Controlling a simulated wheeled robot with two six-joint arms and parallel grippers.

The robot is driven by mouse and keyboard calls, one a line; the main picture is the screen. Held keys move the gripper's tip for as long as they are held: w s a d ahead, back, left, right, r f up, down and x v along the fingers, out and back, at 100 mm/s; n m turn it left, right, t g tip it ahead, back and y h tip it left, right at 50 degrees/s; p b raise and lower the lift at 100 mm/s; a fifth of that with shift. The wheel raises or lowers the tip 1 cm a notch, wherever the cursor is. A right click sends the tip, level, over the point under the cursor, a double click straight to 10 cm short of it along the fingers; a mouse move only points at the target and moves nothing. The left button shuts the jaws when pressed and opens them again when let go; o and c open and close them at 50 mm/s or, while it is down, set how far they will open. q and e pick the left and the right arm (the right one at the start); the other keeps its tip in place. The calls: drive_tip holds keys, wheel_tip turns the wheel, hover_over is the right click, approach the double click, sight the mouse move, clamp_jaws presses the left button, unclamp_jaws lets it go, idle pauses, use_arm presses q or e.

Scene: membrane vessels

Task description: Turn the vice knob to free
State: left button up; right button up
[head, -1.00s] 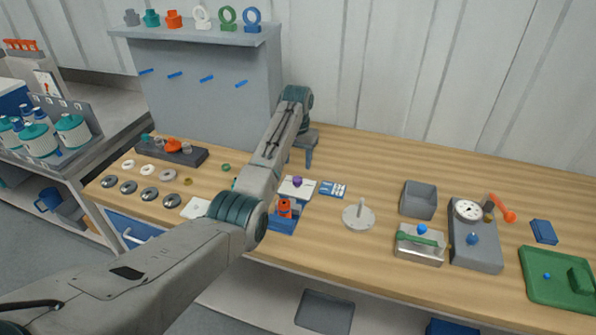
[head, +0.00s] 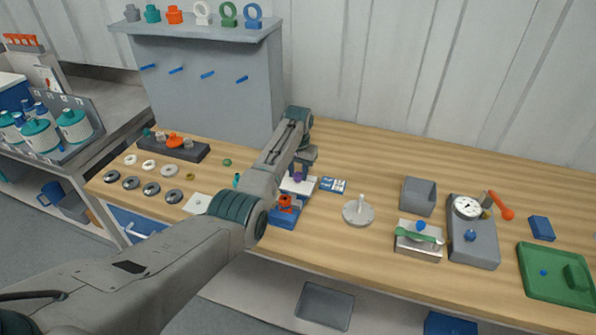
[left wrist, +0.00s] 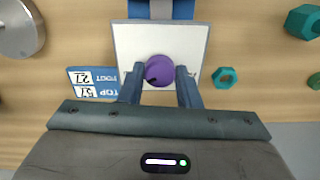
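A purple round knob (head: 297,176) stands on a white square plate (head: 309,185). A blue block (head: 284,218) with an orange part (head: 285,202) on it is at the plate's near side. My left gripper (head: 302,166) points down just above the purple knob. In the left wrist view the purple knob (left wrist: 160,70) shows between the tips of the two fingers of my left gripper (left wrist: 160,76), with a gap at each side; the gripper is open. A dark mark shows on the knob. The blue block (left wrist: 185,10) is cut off at that view's top. My right gripper is not in view.
A blue printed card (head: 333,185) lies right of the plate, and a grey disc with a post (head: 358,212) farther right. A teal nut (left wrist: 225,77) lies close to the plate. Several rings lie at the left. The back middle of the bench is clear.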

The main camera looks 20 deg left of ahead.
use_arm(q)
drive_tip(key=shift+n, duration=0.3)
drive_tip(key=shift+r+n+p, duration=0.1)
drive_tip(key=shift+n+p, duration=0.3)
drive_tip(key=shift+n, duration=0.1)
drive_tip(key=n+p, duration=0.1)
drive_tip(key=n, duration=0.2)
drive_tip(key=n+p, duration=0.1)
drive_tip(key=n, duration=0.5)
drive_tip(key=shift+n+p, duration=0.3)
drive_tip(key=shift+p, duration=0.05)
drive_tip(key=n, duration=0.6)
drive_tip(key=shift+w+p, duration=0.1)
drive_tip(key=shift+p, duration=0.25)
drive_tip(key=n, duration=0.6)
drive_tip(key=shift+n, duration=0.4)
drive_tip(key=o, duration=1)
